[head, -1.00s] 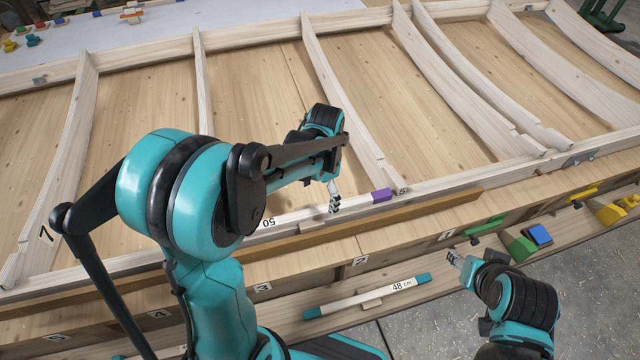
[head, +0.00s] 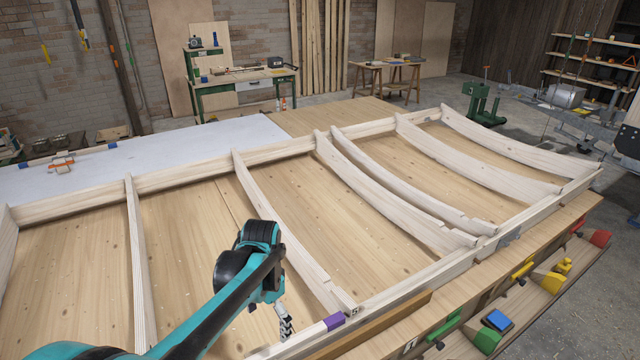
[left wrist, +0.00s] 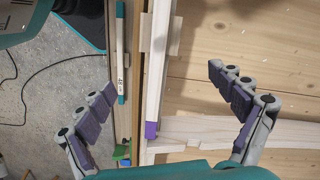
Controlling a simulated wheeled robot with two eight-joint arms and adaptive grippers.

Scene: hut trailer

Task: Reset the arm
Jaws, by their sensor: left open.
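My left arm comes in from the bottom left of the head view. Its gripper (head: 286,326) hangs over the near rail of the wooden frame, left of the purple block (head: 334,321). In the left wrist view the gripper (left wrist: 170,110) has its two purple-padded fingers wide apart, with nothing between them touching the pads. My right gripper is outside both current views.
The wooden frame with curved ribs (head: 390,190) fills the bench. Coloured clamps and blocks, including a blue-topped one (head: 497,320), sit along the front ledge. A teal-ended stick (left wrist: 121,50) lies on the ledge. A workbench (head: 240,85) stands behind.

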